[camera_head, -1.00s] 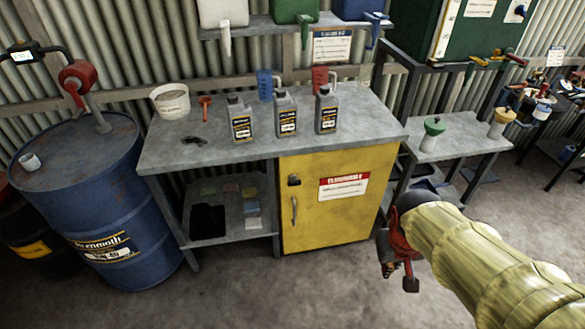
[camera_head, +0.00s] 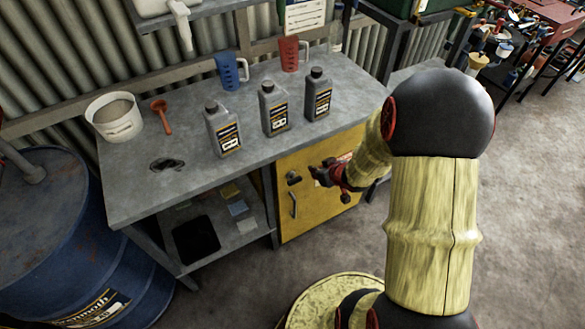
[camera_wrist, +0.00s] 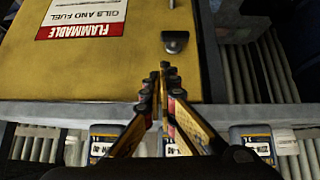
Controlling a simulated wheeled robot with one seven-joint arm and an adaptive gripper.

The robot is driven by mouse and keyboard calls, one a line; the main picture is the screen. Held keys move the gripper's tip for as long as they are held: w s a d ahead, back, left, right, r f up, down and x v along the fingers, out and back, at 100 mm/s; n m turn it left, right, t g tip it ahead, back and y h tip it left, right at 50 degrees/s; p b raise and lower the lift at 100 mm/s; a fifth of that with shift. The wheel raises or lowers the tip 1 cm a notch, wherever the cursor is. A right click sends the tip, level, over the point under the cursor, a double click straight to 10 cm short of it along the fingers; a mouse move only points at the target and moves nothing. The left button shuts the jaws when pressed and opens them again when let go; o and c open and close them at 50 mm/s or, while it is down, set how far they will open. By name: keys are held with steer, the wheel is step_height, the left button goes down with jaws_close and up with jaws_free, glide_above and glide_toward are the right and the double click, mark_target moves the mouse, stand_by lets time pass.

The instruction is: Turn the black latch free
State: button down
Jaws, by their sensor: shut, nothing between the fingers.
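The black latch (camera_head: 293,178) sits near the upper left corner of the yellow cabinet door (camera_head: 318,205), above the bar handle (camera_head: 294,205). In the wrist view, which is upside down, the dark latch (camera_wrist: 175,41) lies just past my fingertips, near the door's edge. My gripper (camera_head: 316,172) is just to the right of the latch in the head view. In the wrist view my gripper (camera_wrist: 164,68) has its fingertips together and empty, with a small gap in the picture between them and the latch. I cannot tell how far the fingertips are from the door.
The grey bench top (camera_head: 130,175) overhangs the door and holds several things, including grey bottles (camera_head: 222,130) and a white bucket (camera_head: 115,118). An open shelf (camera_head: 240,240) is left of the door. A blue drum (camera_head: 60,240) stands at left.

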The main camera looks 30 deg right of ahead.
steer(key=shift+w+a+r+t, duration=0.3)
steer(key=shift+w+r, duration=0.05)
steer(key=shift+r, duration=0.1)
steer(key=b, duration=0.5)
glide_above(301, 179)
step_height(301, 179, down, 8)
steer(key=shift+r, duration=0.1)
step_height(301, 179, down, 3)
steer(key=shift+s+f+b, duration=0.15)
steer(key=shift+b, duration=0.7)
steer(key=shift+d+y+p, duration=0.15)
steer(key=shift+y+p, duration=0.15)
steer(key=shift+p, duration=0.3)
steer(key=shift+d+m+y+p, duration=0.25)
steer(key=shift+m+y+p, duration=0.15)
steer(key=shift+p, duration=1.2)
